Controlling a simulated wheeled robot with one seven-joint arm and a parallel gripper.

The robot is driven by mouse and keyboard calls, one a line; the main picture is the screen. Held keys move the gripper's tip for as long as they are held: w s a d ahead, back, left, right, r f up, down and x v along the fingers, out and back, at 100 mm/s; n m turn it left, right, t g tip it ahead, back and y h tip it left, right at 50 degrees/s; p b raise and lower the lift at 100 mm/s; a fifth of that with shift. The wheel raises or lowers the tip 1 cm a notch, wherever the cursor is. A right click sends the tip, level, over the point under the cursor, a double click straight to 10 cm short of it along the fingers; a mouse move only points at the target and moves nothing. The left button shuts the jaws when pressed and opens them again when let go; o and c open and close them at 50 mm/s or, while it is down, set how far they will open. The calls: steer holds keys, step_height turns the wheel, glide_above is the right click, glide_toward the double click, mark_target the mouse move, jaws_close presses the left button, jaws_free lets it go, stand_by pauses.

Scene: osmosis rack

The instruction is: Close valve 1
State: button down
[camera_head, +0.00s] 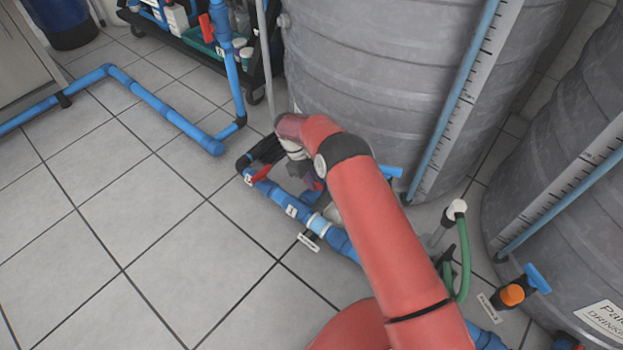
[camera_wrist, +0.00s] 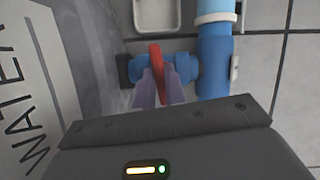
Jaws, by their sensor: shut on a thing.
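In the wrist view, a red valve handle (camera_wrist: 157,62) stands on a short blue branch fitting that joins a blue pipe (camera_wrist: 213,68). My gripper (camera_wrist: 157,80) is shut on this handle, with one finger on each side of it. The handle points up the picture, across the branch. In the head view, my red arm reaches down to the blue floor pipe (camera_head: 338,241) beside the grey tank. The arm's end hides most of my gripper and the held valve there. Small white tags sit on the pipe; their numbers are too small to read surely.
Another red handle (camera_head: 261,174) lies on the pipe to the left of my arm. A large grey tank (camera_head: 375,90) stands close behind, with a second tank (camera_head: 570,130) at right. A green hose (camera_head: 464,262) rises right of my arm. Tiled floor at left is mostly clear.

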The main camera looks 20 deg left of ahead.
steer(key=shift+m+g, duration=0.3)
steer(key=shift+m, duration=0.7)
steer(key=c, duration=1.5)
jaws_free()
steer(key=shift+o, duration=0.2)
steer(key=v, duration=0.7)
steer(key=shift+w+a+r, duration=0.1)
steer(key=shift+r, duration=0.25)
